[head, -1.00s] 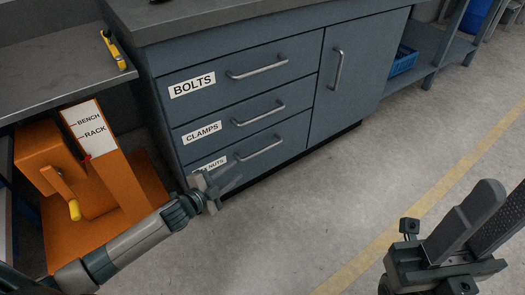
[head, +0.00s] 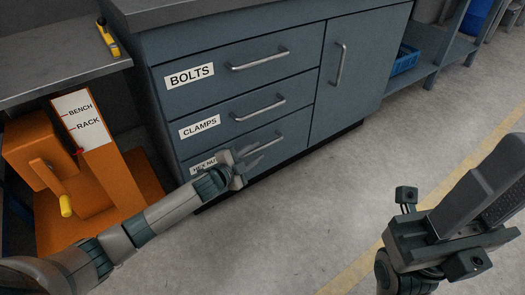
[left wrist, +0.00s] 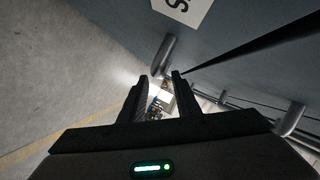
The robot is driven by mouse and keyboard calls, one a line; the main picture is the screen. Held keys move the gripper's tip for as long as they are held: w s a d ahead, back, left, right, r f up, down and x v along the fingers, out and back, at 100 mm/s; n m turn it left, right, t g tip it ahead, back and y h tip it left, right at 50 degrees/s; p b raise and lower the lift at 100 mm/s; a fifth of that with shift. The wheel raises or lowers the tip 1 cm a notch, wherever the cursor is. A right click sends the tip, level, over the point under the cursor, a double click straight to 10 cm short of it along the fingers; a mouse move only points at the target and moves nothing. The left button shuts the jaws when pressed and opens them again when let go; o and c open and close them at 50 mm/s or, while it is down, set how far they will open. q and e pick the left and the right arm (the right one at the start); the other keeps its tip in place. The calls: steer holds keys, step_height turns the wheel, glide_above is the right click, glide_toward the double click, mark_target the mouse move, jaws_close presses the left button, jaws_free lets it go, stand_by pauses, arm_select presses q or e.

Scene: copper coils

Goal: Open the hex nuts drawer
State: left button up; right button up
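The hex nuts drawer (head: 292,140) is the lowest of three in the blue-grey cabinet and looks closed. Its label (head: 204,166) is partly covered by my left gripper. Its bar handle (head: 265,142) is partly hidden by that gripper. My left gripper (head: 259,155) is at the handle, with its fingers apart. In the left wrist view, a gap shows between the fingers (left wrist: 160,88), and metal handle parts (left wrist: 165,53) lie just beyond the tips. I cannot tell whether they touch.
The bolts drawer (head: 235,70) and clamps drawer (head: 240,112) above are closed, as is the cabinet door (head: 355,75). An orange machine (head: 85,185) with a bench/rack plate stands left, near my left arm. The floor (head: 320,215) in front is clear.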

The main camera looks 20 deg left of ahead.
mark_target(260, 149)
arm_select(q)
steer(key=shift+b+x, duration=0.75)
steer(key=shift+x, duration=1.75)
jaws_close()
